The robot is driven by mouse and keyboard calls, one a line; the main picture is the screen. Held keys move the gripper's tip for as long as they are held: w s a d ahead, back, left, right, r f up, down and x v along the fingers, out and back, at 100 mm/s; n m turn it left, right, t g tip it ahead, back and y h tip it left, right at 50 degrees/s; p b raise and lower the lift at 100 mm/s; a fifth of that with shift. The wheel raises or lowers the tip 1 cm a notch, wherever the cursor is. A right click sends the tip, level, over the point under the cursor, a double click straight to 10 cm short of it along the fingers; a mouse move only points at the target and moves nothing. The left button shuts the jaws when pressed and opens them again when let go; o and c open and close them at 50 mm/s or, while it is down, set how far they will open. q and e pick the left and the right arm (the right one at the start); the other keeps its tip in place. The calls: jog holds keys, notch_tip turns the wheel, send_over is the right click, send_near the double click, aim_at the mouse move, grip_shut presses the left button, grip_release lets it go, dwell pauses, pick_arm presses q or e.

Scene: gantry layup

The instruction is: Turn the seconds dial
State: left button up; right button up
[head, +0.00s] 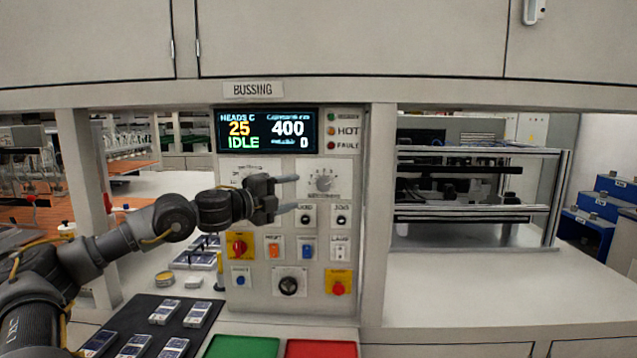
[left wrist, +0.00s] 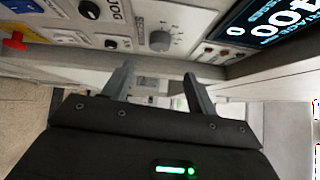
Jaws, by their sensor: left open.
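The control panel (head: 260,210) carries two dials near its top. The right dial (head: 323,181) is a grey knob on a white plate with tick marks; its lettering is too small to read. The left dial's plate (head: 243,170) is mostly hidden behind my left gripper. My left gripper (head: 298,193) is open and empty, its fingers pointing right, just left of the right dial. In the left wrist view a grey dial (left wrist: 160,40) lies beyond the open fingers (left wrist: 157,74), apart from them. My right gripper is not in view.
A display (head: 267,131) above reads 25, IDLE and 400. Below the dials are several switches, a black knob (head: 288,286) and a red button (head: 338,288). Green (head: 243,347) and red (head: 320,348) trays lie in front. Free counter (head: 470,290) lies right.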

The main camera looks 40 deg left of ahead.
aim_at(323, 186)
pick_arm(q)
jog(key=w+p, duration=0.1)
jog(key=w, duration=0.1)
jog(key=w+p, duration=0.1)
jog(key=p, duration=0.1)
jog(key=w+p, duration=0.1)
jog(key=w, duration=0.1)
jog(key=shift+w+d+r, duration=0.25)
jog(key=shift+w+d, duration=0.1)
jog(key=shift+d, duration=0.05)
jog(key=w, duration=0.1)
jog(key=w+p, duration=0.2)
jog(key=shift+w+d+f, duration=0.1)
jog(key=shift+d+f, duration=0.1)
jog(key=shift+d, duration=0.05)
jog(key=shift+w+f, duration=0.15)
jog(key=shift+w, duration=0.25)
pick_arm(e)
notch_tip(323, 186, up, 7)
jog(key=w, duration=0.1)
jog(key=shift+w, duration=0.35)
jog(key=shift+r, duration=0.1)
